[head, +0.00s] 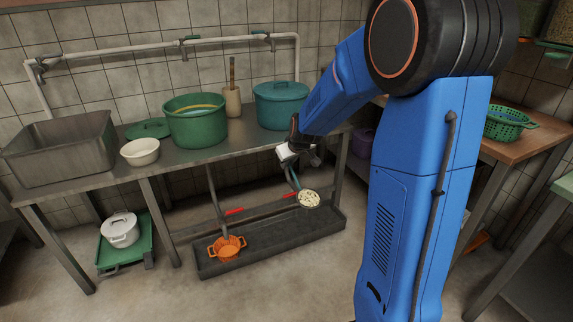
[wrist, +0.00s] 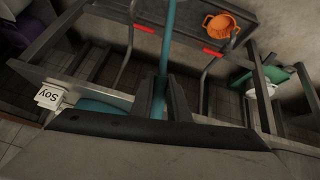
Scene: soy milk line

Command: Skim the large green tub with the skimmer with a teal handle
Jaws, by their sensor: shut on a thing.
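The large green tub (head: 198,128) stands on the metal table, left of a blue-green lidded pot. A yellowish curved band shows inside its rim. My gripper (head: 296,150) is in front of the table's right part, to the right of the tub and apart from it. It is shut on the teal handle (wrist: 169,30) of the skimmer, which passes between the fingers (wrist: 165,98) in the wrist view. In the head view the skimmer's pale, speckled round head (head: 308,199) hangs below the tabletop. The tub's contents are mostly hidden by its wall.
The blue-green pot (head: 281,106) and a wooden-handled tool (head: 232,98) stand beside the tub. A white bowl (head: 140,151) and metal sink (head: 64,150) are further left. Open floor lies in front.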

